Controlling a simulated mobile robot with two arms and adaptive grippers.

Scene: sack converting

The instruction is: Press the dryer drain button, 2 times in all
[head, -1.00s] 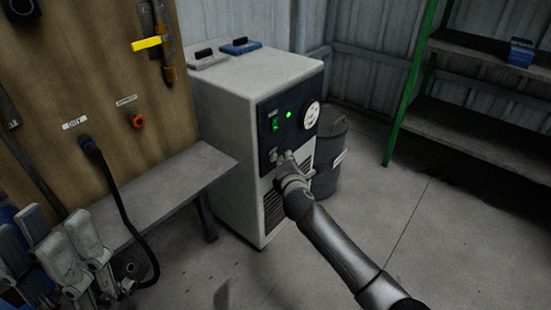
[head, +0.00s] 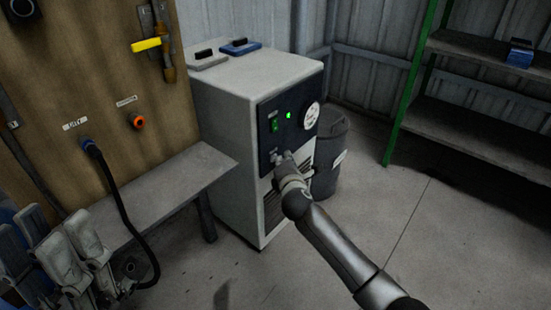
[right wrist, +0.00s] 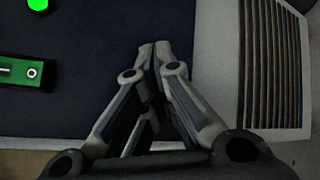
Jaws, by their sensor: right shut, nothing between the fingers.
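The dryer is a pale grey cabinet (head: 225,125) with a dark control panel (head: 265,145) on its front. The panel bears a green switch (head: 275,125), a lit green lamp (head: 289,115) and a round white gauge (head: 312,115). My right gripper (head: 284,157) is shut and empty, its fingertips at the lower part of the panel. In the right wrist view the closed fingertips (right wrist: 153,46) lie over the dark panel; contact cannot be told. I cannot make out the drain button, which may be hidden behind the fingers. My left gripper (head: 55,225) is at the lower left, fingers apart.
A grey bench (head: 165,185) and a wooden board (head: 95,60) with hose fittings stand left of the dryer. A dark bin (head: 328,160) is just right of it. A green-framed shelf (head: 465,125) is at the right. The floor in front is clear.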

